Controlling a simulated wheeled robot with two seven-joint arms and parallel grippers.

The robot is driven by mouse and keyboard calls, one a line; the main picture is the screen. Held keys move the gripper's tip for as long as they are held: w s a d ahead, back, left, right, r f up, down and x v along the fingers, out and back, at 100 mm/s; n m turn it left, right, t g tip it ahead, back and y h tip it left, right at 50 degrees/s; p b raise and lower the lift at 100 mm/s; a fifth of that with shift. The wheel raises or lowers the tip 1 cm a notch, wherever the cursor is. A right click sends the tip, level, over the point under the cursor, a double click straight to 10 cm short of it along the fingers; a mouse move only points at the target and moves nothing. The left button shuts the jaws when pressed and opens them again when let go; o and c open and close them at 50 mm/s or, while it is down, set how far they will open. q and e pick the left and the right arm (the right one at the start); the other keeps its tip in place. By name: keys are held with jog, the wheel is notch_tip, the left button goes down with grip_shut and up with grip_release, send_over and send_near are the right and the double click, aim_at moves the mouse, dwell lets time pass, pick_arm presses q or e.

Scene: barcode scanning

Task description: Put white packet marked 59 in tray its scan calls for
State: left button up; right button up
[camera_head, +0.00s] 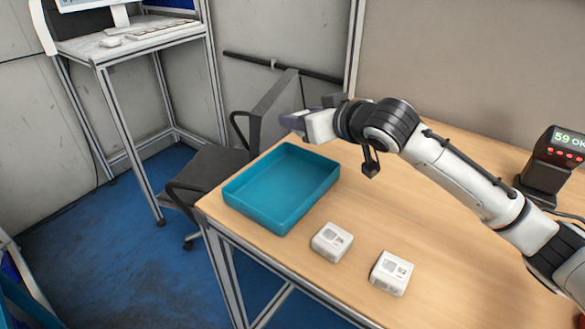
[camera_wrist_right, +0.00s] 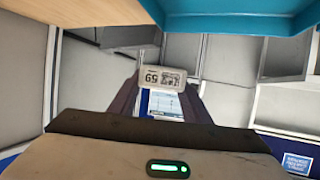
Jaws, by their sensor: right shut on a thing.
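A white packet marked 59 (camera_wrist_right: 163,76) is held between the fingers of my right gripper (camera_wrist_right: 158,100) in the right wrist view; its printed face shows. In the head view my right gripper (camera_head: 293,121) is above and behind the far edge of the blue-teal tray (camera_head: 247,211), and I cannot clearly make out the packet there. The tray looks empty, and its side also shows at the top of the wrist view (camera_wrist_right: 240,22). The scanner (camera_head: 551,165) at the right displays "59 OK" with several red dots below. My left gripper is not in view.
Two white packets (camera_head: 332,242) (camera_head: 391,273) lie on the wooden table (camera_head: 400,220) in front of the tray. A dark chair (camera_head: 205,172) stands beyond the table's left edge, and a desk (camera_head: 125,42) with a keyboard stands behind it.

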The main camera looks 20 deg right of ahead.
notch_tip(320, 180, down, 8)
jog(key=shift+r, duration=0.15)
dwell(0.3)
jog(key=o, duration=1.1)
jog(key=shift+o, duration=0.2)
jog(key=v, duration=1.2)
jog(key=shift+b, duration=0.35)
jog(key=shift+r, duration=0.1)
